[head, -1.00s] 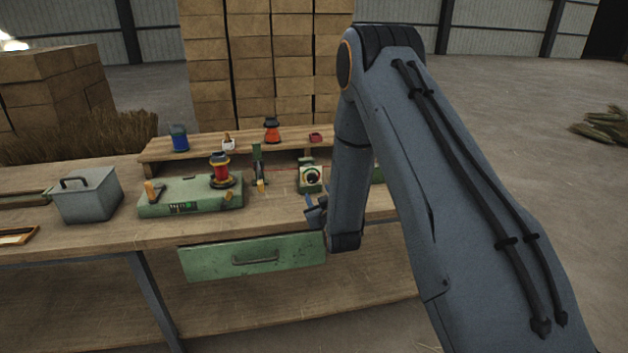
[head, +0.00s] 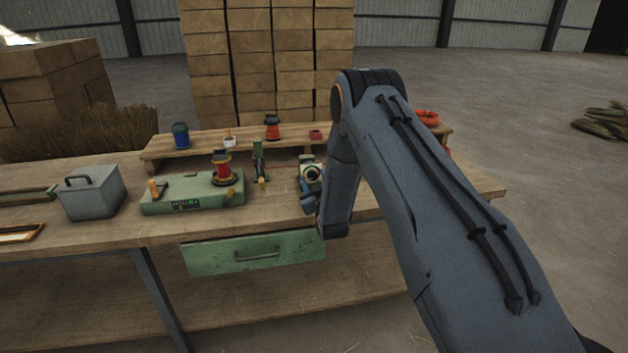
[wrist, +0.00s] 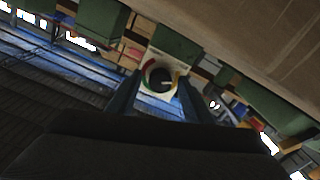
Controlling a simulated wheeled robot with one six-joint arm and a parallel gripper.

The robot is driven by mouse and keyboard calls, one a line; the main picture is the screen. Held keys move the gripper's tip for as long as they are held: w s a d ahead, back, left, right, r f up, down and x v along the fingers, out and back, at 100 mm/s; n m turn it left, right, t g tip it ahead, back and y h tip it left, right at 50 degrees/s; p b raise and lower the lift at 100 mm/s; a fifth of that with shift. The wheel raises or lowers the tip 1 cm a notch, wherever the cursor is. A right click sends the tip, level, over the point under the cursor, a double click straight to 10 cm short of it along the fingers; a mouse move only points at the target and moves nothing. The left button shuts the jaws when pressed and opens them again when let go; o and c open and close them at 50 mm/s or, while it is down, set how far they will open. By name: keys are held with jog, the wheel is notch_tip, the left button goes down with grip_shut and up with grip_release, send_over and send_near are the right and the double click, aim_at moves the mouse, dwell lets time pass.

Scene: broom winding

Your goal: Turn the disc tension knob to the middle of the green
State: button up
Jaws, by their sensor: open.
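The disc tension knob (wrist: 161,78) is a dark round knob in a pale dial ring with red, yellow and green parts, on a green block. In the head view, the dial (head: 311,173) faces the front of the bench, right of the middle. My gripper (head: 309,198) is just in front of and below it in that view. In the wrist view, my gripper (wrist: 158,88) is open and empty, with one finger on each side of the dial. I cannot tell whether they touch it. The knob's pointer is too small to read.
A green base (head: 193,193) with a red spool (head: 222,168) stands left of the dial. A grey lidded box (head: 92,193) is farther left. A green drawer (head: 255,252) is under the bench top. A raised shelf (head: 200,144) behind holds several small items.

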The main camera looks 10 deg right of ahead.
jog(key=c, duration=1.1)
jog(key=shift+o, duration=0.2)
jog(key=shift+f+m, duration=0.1)
jog(key=shift+m, duration=0.3)
jog(key=m+b, duration=0.2)
jog(key=m, duration=0.2)
jog(key=m+b, duration=0.3)
jog(key=m, duration=0.2)
jog(key=m+b, duration=0.2)
jog(key=m, duration=0.5)
jog(key=shift+m+b, duration=0.3)
jog(key=shift+b, duration=0.05)
jog(key=m+b, duration=0.2)
jog(key=m, duration=0.4)
jog(key=shift+m, duration=0.3)
